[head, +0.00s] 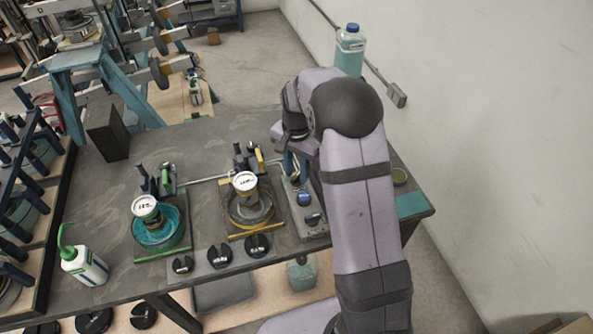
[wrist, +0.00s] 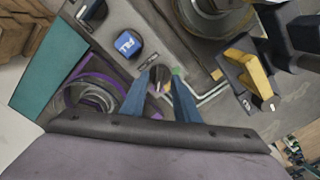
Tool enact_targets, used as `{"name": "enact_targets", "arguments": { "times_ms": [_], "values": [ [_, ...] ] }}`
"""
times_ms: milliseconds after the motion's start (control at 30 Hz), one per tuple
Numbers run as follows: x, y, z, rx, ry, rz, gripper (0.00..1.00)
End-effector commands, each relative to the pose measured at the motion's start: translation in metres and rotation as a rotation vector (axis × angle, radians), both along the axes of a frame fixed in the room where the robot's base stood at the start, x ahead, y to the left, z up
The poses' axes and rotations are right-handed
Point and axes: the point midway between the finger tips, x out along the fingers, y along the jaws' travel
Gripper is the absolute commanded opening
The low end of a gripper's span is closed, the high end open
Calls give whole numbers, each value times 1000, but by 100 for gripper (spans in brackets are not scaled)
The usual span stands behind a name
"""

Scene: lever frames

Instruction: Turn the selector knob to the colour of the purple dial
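The selector knob (wrist: 159,77) is a small dark knob at the upper end of the grey control panel (head: 308,231). My gripper (wrist: 162,82) points down over it, its two blue fingers on either side with a gap between them. I cannot tell whether they touch the knob. A green mark (wrist: 176,71) shows beside the right fingertip; other colour marks and the knob's pointer are hidden or too small to read. The purple dial (wrist: 68,96) lies at the left in the wrist view, partly behind my gripper body. In the head view my arm hides it.
A blue button (wrist: 128,44) sits on the panel near my fingers. A yellow-handled lever (wrist: 250,75) stands to the right in the wrist view. A teal dial (head: 160,236) and a yellow-framed dial (head: 262,232) stand left of the panel. A bottle (head: 350,50) stands behind my arm.

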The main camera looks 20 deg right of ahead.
Motion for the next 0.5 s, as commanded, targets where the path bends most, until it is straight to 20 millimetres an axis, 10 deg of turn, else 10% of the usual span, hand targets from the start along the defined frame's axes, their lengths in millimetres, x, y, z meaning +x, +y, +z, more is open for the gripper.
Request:
{"name": "enact_targets", "arguments": {
  "times_ms": [500],
  "values": [
    [0,0,24,1,-2,0,28]
  ]
}}
